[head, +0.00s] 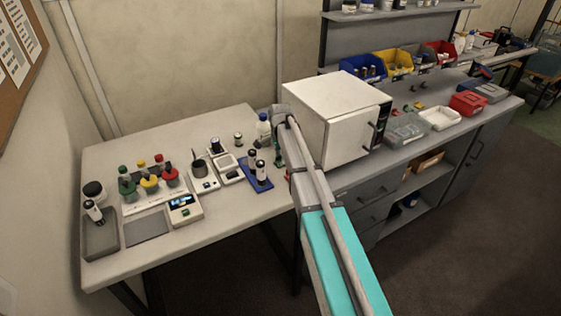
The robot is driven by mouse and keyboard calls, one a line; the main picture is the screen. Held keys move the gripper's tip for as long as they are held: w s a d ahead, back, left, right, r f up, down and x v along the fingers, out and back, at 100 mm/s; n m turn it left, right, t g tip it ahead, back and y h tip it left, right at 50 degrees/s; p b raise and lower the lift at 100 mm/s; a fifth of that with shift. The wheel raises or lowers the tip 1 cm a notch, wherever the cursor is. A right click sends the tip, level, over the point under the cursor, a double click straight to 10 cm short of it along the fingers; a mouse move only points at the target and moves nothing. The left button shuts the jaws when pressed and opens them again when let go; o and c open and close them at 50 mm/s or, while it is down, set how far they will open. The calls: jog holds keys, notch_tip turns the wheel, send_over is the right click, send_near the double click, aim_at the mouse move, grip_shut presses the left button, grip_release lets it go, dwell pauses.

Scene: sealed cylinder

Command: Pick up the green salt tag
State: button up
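I cannot make out a salt tag for certain. Several small coloured pieces (419,106) lie on the grey bench behind the clear box, too small to read. A small dark green item (278,156) shows at the right edge of the light table, beside my arm; I cannot tell what it is. A green-topped bottle (126,182) stands at the left of the table. My arm reaches up from the bottom, and its wrist end (281,112) is beside the white oven-like box. My gripper's fingers cannot be made out there, partly hidden by my arm.
The light table (140,272) carries bottles, a scale (183,207), a grey tray (100,240) and a blue rack (256,183). The white box (325,110) stands right of my arm. A white tray (440,118) and red box (467,104) are farther right.

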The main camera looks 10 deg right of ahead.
jog(key=shift+c, duration=0.2)
dwell(0.3)
jog(key=shift+r, duration=0.2)
grip_shut()
jog(key=shift+r+p, duration=0.85)
jog(key=shift+p, duration=0.25)
jog(key=s+d+r+p, duration=0.1)
jog(key=s+r+p, duration=0.9)
jog(key=s, duration=0.4)
jog(key=shift+r+p, duration=0.4)
jog(key=shift+p, duration=0.05)
